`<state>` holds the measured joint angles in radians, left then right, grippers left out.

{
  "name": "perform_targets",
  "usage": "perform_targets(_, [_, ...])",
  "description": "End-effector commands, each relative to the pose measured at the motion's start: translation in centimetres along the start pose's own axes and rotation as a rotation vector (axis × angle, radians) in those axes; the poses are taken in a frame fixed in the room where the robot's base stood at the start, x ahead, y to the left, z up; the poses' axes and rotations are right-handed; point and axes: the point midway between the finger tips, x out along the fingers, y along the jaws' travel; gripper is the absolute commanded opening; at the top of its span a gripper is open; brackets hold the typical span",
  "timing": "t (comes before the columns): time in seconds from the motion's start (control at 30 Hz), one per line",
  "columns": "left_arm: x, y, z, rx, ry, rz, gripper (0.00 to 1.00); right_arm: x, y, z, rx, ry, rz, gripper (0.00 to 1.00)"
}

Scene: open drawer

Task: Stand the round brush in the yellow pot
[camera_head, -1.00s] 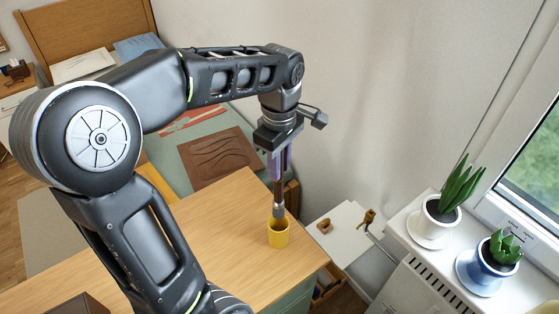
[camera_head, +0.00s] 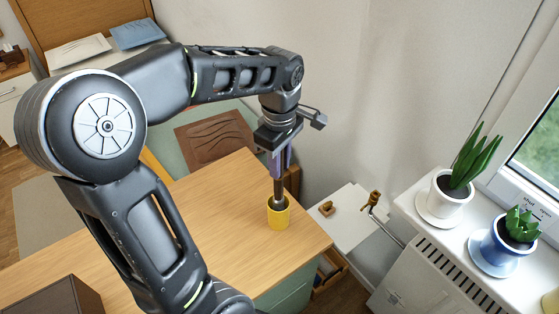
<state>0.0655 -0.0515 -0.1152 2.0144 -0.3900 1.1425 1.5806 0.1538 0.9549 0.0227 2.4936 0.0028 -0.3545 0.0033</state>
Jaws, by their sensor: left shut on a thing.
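The yellow pot (camera_head: 279,217) stands on the wooden tabletop, near its right edge. The round brush (camera_head: 279,193) is upright, with its lower end inside the pot's mouth. The pot's rim hides the brush's tip, so I cannot tell whether it touches the bottom. My left gripper (camera_head: 280,165) points straight down above the pot and is shut on the upper part of the brush. My right gripper is not in view.
The wooden tabletop (camera_head: 225,215) is clear left of the pot. A brown box (camera_head: 55,300) sits at the lower left. A white surface with small brown things (camera_head: 345,215) lies to the right. Potted plants (camera_head: 445,195) stand on the window sill.

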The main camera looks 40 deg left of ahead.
Motion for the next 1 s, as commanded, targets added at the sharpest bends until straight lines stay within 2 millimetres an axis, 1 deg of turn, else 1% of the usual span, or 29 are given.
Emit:
perform_targets(0.03, [0.62,0.0,-0.01,0.0,0.0,0.0,0.0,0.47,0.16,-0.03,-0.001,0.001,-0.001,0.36])
perform_targets(0.2, [1.27,0.02,-0.01,0.0,0.0,0.001,0.0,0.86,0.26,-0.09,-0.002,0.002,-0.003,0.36])
perform_targets(0.6, [1.41,0.01,0.01,0.0,0.0,0.001,0.0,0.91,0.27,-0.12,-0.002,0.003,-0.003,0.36])
perform_targets(0.63, [1.41,0.01,0.01,0.0,0.0,0.0,0.23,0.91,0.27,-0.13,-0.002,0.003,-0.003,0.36])
perform_targets(0.9, [1.41,0.01,0.01,0.0,0.0,0.0,0.46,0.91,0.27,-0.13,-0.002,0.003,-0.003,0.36])
perform_targets(0.93, [1.41,0.01,0.01,0.0,0.0,0.0,0.47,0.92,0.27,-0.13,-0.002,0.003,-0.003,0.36])
perform_targets(1.0, [1.41,0.01,0.01,0.0,0.0,0.0,0.47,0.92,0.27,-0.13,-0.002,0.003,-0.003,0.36])
